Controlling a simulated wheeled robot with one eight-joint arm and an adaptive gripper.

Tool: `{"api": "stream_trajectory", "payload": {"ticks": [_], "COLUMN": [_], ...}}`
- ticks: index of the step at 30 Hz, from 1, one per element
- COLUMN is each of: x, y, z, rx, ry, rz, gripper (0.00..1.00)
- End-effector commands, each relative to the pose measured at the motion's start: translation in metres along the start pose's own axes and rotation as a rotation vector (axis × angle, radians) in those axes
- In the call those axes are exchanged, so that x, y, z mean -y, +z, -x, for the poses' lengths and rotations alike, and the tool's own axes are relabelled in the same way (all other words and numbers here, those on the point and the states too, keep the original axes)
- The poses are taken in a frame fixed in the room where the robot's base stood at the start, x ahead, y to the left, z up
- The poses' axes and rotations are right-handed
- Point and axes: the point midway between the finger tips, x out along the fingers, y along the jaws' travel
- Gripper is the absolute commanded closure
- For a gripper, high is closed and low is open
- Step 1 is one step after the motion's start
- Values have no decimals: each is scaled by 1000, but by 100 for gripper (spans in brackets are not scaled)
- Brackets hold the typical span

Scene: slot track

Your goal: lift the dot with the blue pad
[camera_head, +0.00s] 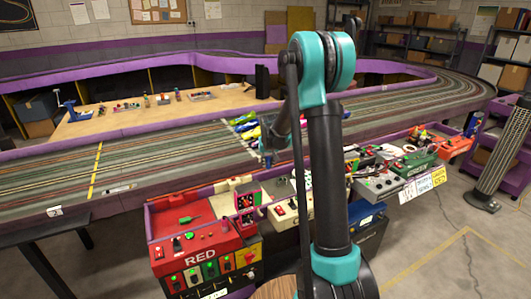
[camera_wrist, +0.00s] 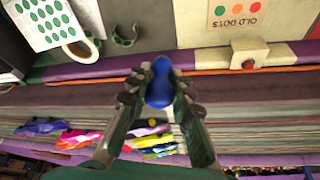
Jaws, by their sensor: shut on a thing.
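My gripper (camera_wrist: 160,88) is shut on a blue rounded pad (camera_wrist: 160,78), which sits between the two fingertips in the wrist view. The pad hides what lies straight beneath it. A white sheet with rows of green dots (camera_wrist: 42,20) is at the upper left of the wrist view. A card marked "OLD DOTS" (camera_wrist: 243,14) with red, orange and green dots is at the upper right. I cannot make out a single loose dot. In the head view my gripper (camera_head: 267,158) is over the near edge of the track, partly behind my arm.
The striped slot track (camera_head: 150,153) runs along the purple edge. Colourful cars (camera_wrist: 75,138) lie on it. A mug (camera_wrist: 82,50), a green curved piece (camera_wrist: 125,37) and a cream block with a red button (camera_wrist: 250,56) are nearby. A red control box (camera_head: 195,240) stands in front.

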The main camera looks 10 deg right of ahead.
Motion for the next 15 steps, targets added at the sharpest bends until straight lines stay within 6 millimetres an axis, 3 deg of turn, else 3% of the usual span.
{"api": "stream_trajectory", "payload": {"ticks": [6,15], "x": [-11,-15], "y": [45,66], "z": [-33,-48], "rx": [0,0], "ry": [0,0], "rz": [0,0], "gripper": [100,100]}}
